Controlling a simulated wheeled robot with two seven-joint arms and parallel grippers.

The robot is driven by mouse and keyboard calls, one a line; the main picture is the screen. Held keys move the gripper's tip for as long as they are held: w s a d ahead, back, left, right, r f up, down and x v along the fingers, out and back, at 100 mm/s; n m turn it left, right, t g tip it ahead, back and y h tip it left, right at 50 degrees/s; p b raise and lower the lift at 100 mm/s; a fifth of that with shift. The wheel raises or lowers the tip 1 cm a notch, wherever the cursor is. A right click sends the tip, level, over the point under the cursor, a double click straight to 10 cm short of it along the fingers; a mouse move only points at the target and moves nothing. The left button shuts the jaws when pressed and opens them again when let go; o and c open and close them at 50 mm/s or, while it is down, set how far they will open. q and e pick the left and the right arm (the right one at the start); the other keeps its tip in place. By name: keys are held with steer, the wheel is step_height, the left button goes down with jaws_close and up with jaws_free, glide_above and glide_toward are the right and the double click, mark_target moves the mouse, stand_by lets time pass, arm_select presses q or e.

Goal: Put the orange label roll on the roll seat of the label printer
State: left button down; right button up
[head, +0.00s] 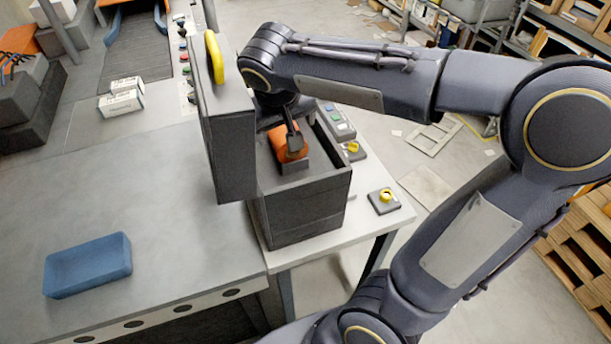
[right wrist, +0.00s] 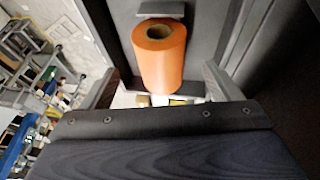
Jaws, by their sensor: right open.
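The label printer (head: 300,212) is a dark box with its lid (head: 228,140) raised; the lid has a yellow handle (head: 215,58). The orange label roll (head: 283,147) is inside the open printer, partly hidden by my right gripper (head: 294,138). In the right wrist view the roll (right wrist: 160,60) shows its hollow core and lies between the two spread fingers, with gaps on both sides. My right gripper is open. A small dark block (right wrist: 162,9) is at the roll's far end, perhaps part of the roll seat; I cannot tell whether they touch. My left gripper is not in view.
White boxes (head: 122,97) sit farther back near a conveyor (head: 137,45). Button boxes (head: 384,200) stand right of the printer. The table's middle is clear. The raised lid stands close to my right arm.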

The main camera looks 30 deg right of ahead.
steer(key=s+f+y, duration=0.1)
steer(key=s, duration=0.2)
steer(key=s+f+y, duration=0.1)
steer(key=s, duration=0.2)
steer(key=s+f+y, duration=0.1)
steer(key=s, duration=0.2)
steer(key=shift+s, duration=0.4)
steer(key=s+a+f+t+y, duration=0.1)
steer(key=s+a+f+y, duration=0.2)
steer(key=s, duration=0.5)
steer(key=shift+s+a+f+n+t+y, duration=0.3)
steer(key=shift+a+f+t, duration=0.15)
steer(key=shift+a, duration=0.55)
